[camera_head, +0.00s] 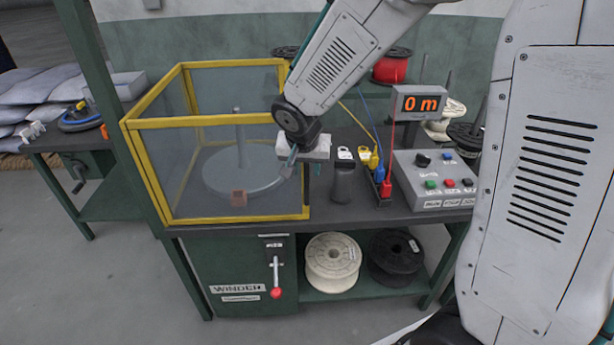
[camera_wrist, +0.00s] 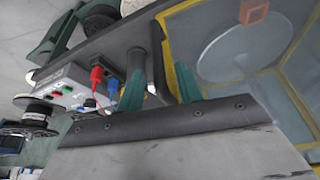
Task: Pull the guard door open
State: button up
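The guard is a yellow-framed box (camera_head: 222,120) with clear panels on the bench. Its front right upright is near my gripper (camera_head: 302,170). The guard encloses a grey disc (camera_head: 215,180) with a post, and a small copper-brown block (camera_head: 239,198) shows there. In the wrist view, my gripper (camera_wrist: 160,86) has its two teal fingers apart. A yellow frame edge (camera_wrist: 169,58) appears between or just beyond them. Whether they touch it is hidden. The arm covers the guard's upper right corner.
A dark cylinder (camera_head: 342,181) stands just right of my gripper. Coloured plugs (camera_head: 384,188), a control box (camera_head: 432,180) and a display reading 0 m (camera_head: 419,103) are farther right. A red-knobbed lever (camera_head: 276,275) hangs on the bench front. Spools (camera_head: 332,262) sit below.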

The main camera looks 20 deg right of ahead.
aim_at(307, 177)
jog(key=shift+x, duration=2.35)
jog(key=shift+r, duration=0.1)
grip_shut()
